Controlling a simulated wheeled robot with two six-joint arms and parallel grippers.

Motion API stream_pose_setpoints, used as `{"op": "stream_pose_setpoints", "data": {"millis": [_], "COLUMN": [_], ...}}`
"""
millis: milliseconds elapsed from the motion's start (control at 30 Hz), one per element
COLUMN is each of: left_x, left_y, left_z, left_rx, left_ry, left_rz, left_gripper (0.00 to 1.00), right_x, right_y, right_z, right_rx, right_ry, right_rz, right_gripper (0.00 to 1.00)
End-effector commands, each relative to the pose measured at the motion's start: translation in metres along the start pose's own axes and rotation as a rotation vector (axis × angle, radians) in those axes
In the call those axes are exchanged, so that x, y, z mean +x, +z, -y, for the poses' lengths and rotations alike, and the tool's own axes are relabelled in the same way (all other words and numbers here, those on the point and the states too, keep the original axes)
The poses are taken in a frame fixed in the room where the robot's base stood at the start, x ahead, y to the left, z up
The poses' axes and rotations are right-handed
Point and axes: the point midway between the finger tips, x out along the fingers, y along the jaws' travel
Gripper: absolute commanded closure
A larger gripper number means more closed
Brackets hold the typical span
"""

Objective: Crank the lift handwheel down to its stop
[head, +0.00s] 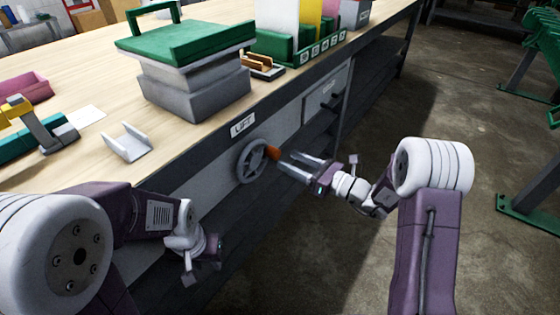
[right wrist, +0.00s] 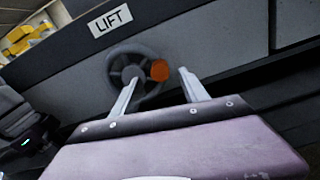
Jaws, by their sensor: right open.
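The grey handwheel (head: 251,161) is on the bench's front panel under the LIFT label (head: 242,125). Its orange knob (head: 273,153) is at the wheel's right side in the head view. The wheel (right wrist: 126,68) and knob (right wrist: 160,70) also show in the right wrist view. My right gripper (head: 287,161) is open, its fingers pointing at the knob. In the right wrist view the knob appears between the fingertips, with no clear contact. My left arm's wrist (head: 195,248) is low at the left, and its fingers cannot be made out.
A grey lift platform with a green top (head: 187,42) stands on the wooden bench (head: 60,170) above the wheel. A drawer with a dark handle (head: 327,100) is right of the wheel. A green rack (head: 285,48) stands behind.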

Motion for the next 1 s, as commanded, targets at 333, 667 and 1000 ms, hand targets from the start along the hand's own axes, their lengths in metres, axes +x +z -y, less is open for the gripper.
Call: {"op": "stream_pose_setpoints", "data": {"millis": [333, 667, 1000], "left_x": [0.02, 0.019, 0.019], "left_y": [0.002, 0.002, 0.002], "left_z": [0.0, 0.0, 0.0], "left_rx": [0.0, 0.0, 0.0], "left_ry": [0.0, 0.0, 0.0], "left_rz": [0.0, 0.001, 0.0], "left_gripper": [0.64, 0.64, 0.64], "right_x": [0.046, 0.047, 0.046], "right_y": [-0.001, 0.0, 0.0], "right_z": [0.0, 0.0, 0.0], "right_rx": [-0.001, 0.0, -0.001], "right_ry": [0.001, 0.001, 0.001], "right_rz": [0.001, 0.0, -0.001], "right_gripper": [0.48, 0.76, 1.0]}}
